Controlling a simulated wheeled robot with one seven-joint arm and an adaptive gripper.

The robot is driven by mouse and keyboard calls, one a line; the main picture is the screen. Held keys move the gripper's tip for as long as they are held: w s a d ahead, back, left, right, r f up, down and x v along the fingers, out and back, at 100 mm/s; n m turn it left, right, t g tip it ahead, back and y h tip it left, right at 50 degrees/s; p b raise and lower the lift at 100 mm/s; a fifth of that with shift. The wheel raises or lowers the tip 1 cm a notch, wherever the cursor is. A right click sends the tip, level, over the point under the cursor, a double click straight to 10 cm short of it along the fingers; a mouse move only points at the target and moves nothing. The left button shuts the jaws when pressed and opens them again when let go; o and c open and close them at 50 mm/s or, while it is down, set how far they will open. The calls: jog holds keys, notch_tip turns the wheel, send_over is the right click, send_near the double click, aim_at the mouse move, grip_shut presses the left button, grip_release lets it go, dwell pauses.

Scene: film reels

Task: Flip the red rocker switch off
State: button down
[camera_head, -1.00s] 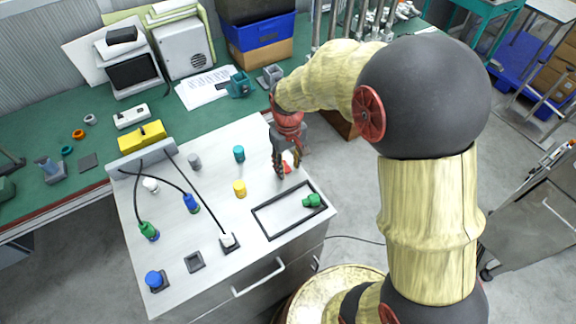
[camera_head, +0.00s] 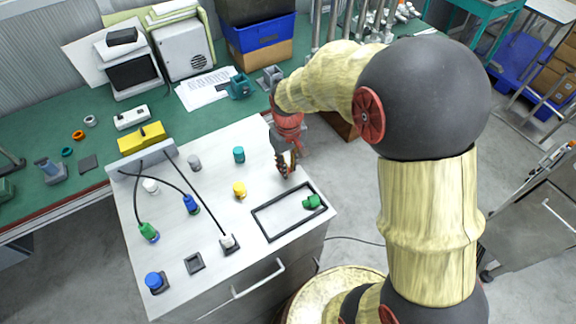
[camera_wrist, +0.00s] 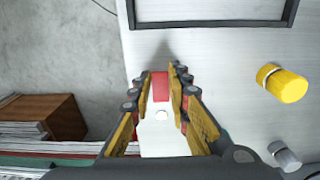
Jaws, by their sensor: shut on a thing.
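The red rocker switch (camera_wrist: 160,86) shows in the wrist view between my fingers, as a red block at the end of a pale body with a bright round spot. In the head view it is hidden behind my gripper. My gripper (camera_head: 287,174) points down at the right side of the white worktop (camera_head: 222,160). In the wrist view my gripper (camera_wrist: 160,75) has one finger on each side of the red part and is shut on it. The exact tilt of the rocker cannot be told.
A black rectangular frame (camera_head: 263,225) with a green part (camera_head: 312,201) lies just in front. A yellow cylinder (camera_head: 239,188) and a teal cylinder (camera_head: 238,153) stand to the left. Cables with green and blue plugs lie farther left. The worktop's right edge is close to my gripper.

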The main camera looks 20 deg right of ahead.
jog(key=shift+r+p, duration=0.1)
jog(key=shift+p, duration=0.25)
jog(key=p, duration=0.1)
jog(key=g+p, duration=0.1)
jog(key=p, duration=0.1)
jog(key=shift+w+r+g, duration=0.2)
jog(key=shift+w+g, duration=0.05)
jog(key=shift+g, duration=0.05)
jog(key=g+p, duration=0.1)
jog(key=p, duration=0.2)
jog(key=shift+w+a+g+h+p, duration=0.1)
jog(key=shift+w+g+h+p, duration=0.2)
jog(key=shift+g+p, duration=0.4)
jog(key=shift+p, duration=0.1)
jog(key=shift+w, duration=0.1)
jog(key=shift+f, duration=0.1)
jog(key=c, duration=1.7)
grip_release()
